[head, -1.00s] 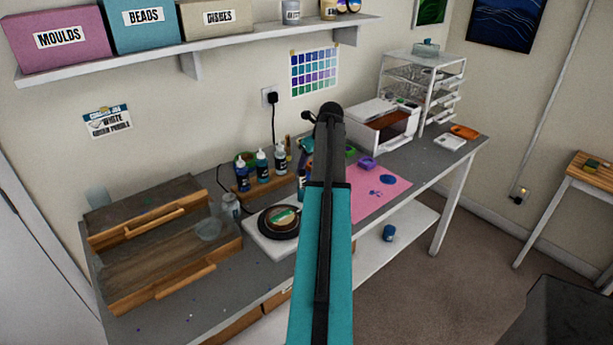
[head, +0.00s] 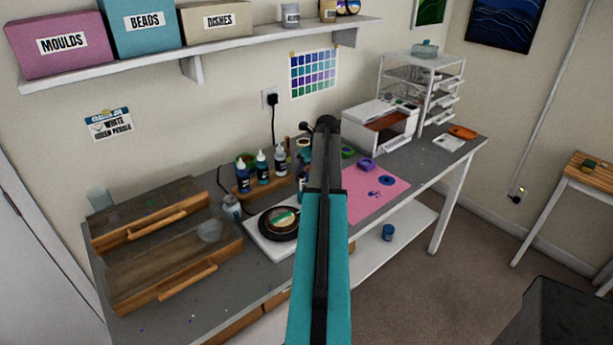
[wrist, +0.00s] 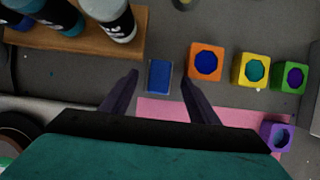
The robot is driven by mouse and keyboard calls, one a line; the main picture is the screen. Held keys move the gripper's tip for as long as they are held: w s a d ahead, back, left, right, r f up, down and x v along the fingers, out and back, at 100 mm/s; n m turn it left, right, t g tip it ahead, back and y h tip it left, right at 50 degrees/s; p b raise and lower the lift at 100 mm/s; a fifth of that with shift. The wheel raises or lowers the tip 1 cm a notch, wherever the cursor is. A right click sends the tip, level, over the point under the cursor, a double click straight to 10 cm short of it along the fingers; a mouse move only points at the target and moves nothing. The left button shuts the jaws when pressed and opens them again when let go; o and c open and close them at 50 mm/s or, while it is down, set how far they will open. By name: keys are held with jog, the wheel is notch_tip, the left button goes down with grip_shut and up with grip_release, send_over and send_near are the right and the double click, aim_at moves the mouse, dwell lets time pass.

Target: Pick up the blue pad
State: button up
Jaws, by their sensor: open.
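The blue pad (wrist: 159,76) is a small flat blue rectangle with a pale rim, lying on the grey bench in the wrist view. My gripper (wrist: 159,84) is open, with one dark finger on each side of the pad in the picture. The fingers look apart from the pad, and their height above it is hard to judge. In the head view my own arm crosses the middle of the bench and hides the gripper and the pad.
A wooden rack with bottles (wrist: 80,38) stands close on the left. Orange (wrist: 206,62), yellow (wrist: 251,70) and green (wrist: 289,77) moulds sit to the right. A white machine (head: 378,128) stands farther back.

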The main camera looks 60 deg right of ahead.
jog(key=shift+w+a+f, duration=0.1)
jog(key=shift+f, duration=0.25)
jog(key=shift+w+d+f, duration=0.2)
jog(key=shift+w+f, duration=0.05)
jog(key=shift+f, duration=0.2)
jog(key=shift+s+a+r, duration=0.1)
jog(key=shift+r, duration=0.05)
jog(key=shift+c, duration=0.2)
jog(key=c, duration=1.1)
